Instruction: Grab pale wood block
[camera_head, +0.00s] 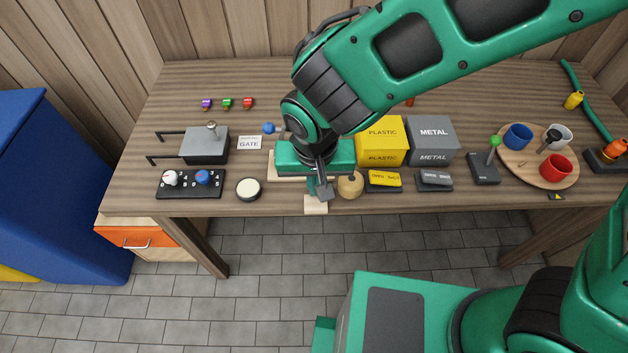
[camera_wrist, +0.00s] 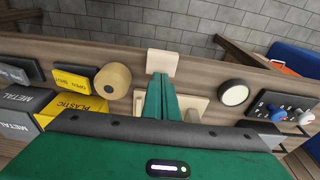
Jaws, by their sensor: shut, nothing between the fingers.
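The pale wood block (camera_head: 316,206) sits at the front edge of the workbench. It also shows in the wrist view at the top middle (camera_wrist: 162,64). My gripper (camera_head: 312,188) points down just behind the block. In the wrist view its two green fingers (camera_wrist: 160,80) are together, with nothing between them, and their tips appear right by the block's near side. I cannot tell whether they touch it. The arm and gripper hide part of the bench behind the block.
A round wooden knob-like piece (camera_head: 350,186) stands close right of the block. A round white-topped button (camera_head: 248,189) is to the left. A pale wooden board (camera_wrist: 198,106) lies partly under my gripper. Yellow (camera_head: 382,156) and grey (camera_head: 432,156) boxes stand behind right.

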